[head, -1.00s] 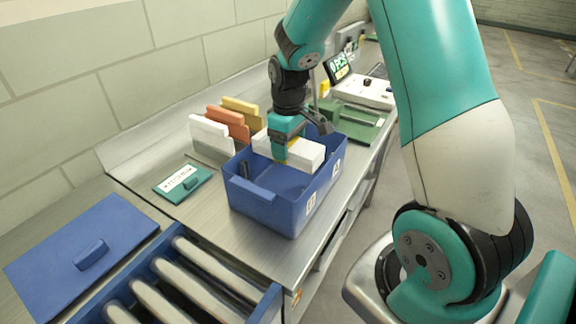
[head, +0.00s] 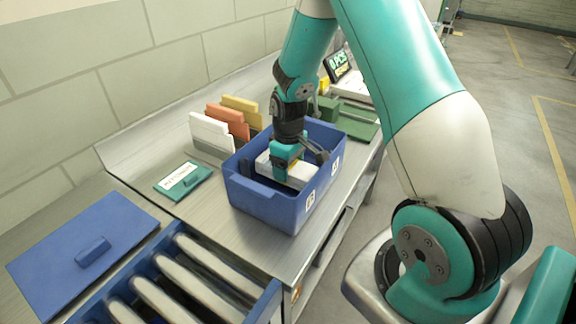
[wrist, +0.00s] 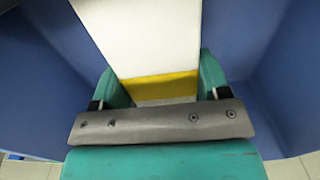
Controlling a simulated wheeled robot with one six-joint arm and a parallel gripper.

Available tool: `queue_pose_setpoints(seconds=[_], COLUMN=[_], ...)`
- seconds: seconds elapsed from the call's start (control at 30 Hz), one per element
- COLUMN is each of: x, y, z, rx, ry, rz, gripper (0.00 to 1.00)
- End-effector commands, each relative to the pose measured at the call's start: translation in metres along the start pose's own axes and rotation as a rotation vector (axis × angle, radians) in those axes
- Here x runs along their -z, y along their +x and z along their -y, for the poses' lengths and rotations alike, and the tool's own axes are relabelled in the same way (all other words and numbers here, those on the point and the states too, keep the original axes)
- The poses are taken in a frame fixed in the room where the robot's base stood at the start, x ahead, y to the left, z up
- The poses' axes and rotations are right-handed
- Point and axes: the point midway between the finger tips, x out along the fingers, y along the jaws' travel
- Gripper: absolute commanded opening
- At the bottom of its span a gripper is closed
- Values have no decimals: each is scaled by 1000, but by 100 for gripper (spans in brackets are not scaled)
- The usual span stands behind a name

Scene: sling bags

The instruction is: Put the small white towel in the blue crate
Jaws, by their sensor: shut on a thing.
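The small white towel (head: 298,177) is a pale folded block. It is inside the blue crate (head: 262,204), below the rim, in the head view. My gripper (head: 284,172) reaches down into the crate and is shut on the towel. In the wrist view the white towel (wrist: 150,40) sits between the teal fingers of my gripper (wrist: 156,85), with a yellow band near its edge. The blue crate walls (wrist: 270,60) show on both sides. Whether the towel touches the crate floor is hidden.
White, orange and yellow upright dividers (head: 228,122) stand behind the crate. A teal board with a label (head: 183,180) lies to its left, and a blue lid (head: 85,245) lies farther left. A roller conveyor (head: 175,285) is in front. A green tray (head: 358,120) is beyond the crate.

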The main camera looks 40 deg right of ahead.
Motion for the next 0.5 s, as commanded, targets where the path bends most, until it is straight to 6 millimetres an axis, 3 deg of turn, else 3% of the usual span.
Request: queue_pose_setpoints(seconds=[0.3,0.33,0.43,0.5], x=[0,0,0,0], y=[8,8,8,8], z=[0,0,0,0], rx=[0,0,1,1], ry=[0,0,0,0], rz=[0,0,0,0], gripper=[39,71,94,94])
